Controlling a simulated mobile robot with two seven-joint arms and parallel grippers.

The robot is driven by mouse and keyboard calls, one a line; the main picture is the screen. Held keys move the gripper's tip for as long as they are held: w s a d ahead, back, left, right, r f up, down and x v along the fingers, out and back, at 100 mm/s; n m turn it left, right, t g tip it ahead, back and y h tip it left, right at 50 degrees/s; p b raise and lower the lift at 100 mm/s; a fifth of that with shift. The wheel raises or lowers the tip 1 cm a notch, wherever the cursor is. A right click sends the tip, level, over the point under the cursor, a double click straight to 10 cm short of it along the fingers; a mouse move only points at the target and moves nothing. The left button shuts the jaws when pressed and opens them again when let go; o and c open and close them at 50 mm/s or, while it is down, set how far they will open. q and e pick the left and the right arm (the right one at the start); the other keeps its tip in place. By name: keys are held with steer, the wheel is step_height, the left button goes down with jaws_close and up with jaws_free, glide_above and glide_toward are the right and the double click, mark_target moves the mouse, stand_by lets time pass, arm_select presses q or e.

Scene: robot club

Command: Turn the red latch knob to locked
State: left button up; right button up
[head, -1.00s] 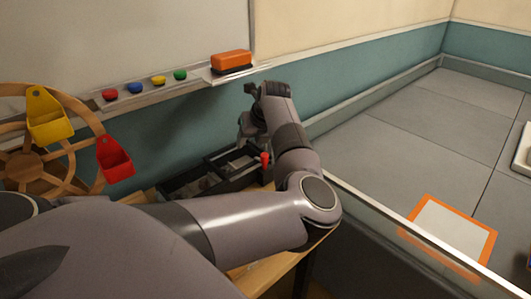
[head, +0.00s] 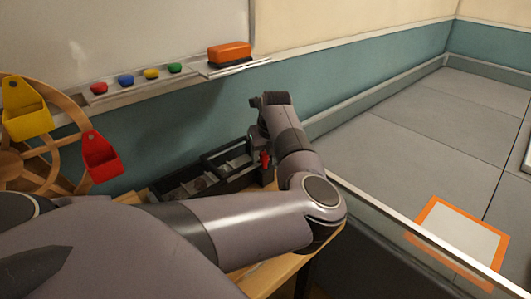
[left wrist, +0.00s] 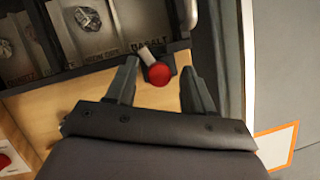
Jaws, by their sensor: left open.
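The red latch knob (left wrist: 159,73) has a round red end on a short grey stem at the front edge of a dark compartment case (left wrist: 84,66). In the left wrist view, my left gripper (left wrist: 160,66) is open, with one finger on each side of the knob and gaps showing between. In the head view, the knob (head: 265,159) shows as a small red spot beside my left wrist at the right end of the case (head: 185,189). The fingers are mostly hidden there by my arm. My right gripper is not in view.
The case stands on a wooden table (head: 262,277) and holds grey rock samples (left wrist: 87,18). A wooden wheel with yellow (head: 25,108) and red (head: 100,156) buckets stands at left. A grey-floored arena (head: 400,150) lies at right. An orange eraser (head: 229,53) rests on the whiteboard ledge.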

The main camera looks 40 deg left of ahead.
arm_select(q)
steer(key=shift+s, duration=0.1)
jaws_close()
steer(key=shift+m, duration=0.3)
steer(key=shift+a+m+t+h+b, duration=0.1)
steer(key=shift+m+t+h+b, duration=0.5)
steer(key=shift+m, duration=1.3)
jaws_free()
steer(key=shift+r, duration=0.15)
